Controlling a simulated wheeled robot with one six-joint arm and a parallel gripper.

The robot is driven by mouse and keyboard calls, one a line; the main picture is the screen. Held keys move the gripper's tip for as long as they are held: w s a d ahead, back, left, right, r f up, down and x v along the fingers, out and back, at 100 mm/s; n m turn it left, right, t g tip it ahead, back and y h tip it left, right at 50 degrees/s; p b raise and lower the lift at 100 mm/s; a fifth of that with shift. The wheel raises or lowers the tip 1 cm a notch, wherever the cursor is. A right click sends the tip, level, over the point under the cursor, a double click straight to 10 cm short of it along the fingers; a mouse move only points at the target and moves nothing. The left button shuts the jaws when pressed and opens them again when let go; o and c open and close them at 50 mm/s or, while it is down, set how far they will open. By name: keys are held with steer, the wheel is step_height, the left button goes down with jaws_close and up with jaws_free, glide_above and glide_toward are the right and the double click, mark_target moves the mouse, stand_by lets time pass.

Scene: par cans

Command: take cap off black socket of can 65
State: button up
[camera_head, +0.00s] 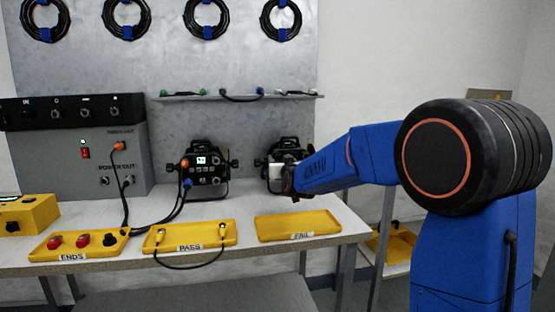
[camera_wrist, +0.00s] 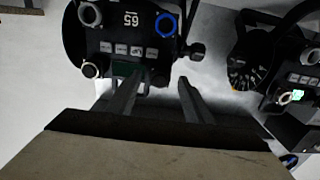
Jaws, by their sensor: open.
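Can 65 (camera_head: 285,150) is a black par can on the bench, partly hidden behind my arm in the head view. In the wrist view its back panel (camera_wrist: 108,34) shows upside down, with the number 65, a row of buttons and a dark display. One socket has a blue ring (camera_wrist: 165,25). A pale-ringed round fitting (camera_wrist: 90,15) is at upper left, another (camera_wrist: 90,70) at lower left. I cannot tell which is the black socket or its cap. My gripper (camera_wrist: 160,82) is open and empty at the panel's lower edge; its left finger overlaps the display.
A second par can (camera_head: 203,170) with a lit display and plugged cables stands to the left. Yellow trays labelled ENDS (camera_head: 78,254), PASS (camera_head: 190,248) and FAIL (camera_head: 298,236) line the bench front. The FAIL tray is empty. A narrow shelf (camera_head: 190,98) holds small connectors behind.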

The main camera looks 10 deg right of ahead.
stand_by(0.9)
jaws_close()
steer(key=shift+s, duration=0.1)
steer(key=shift+s, duration=2.95)
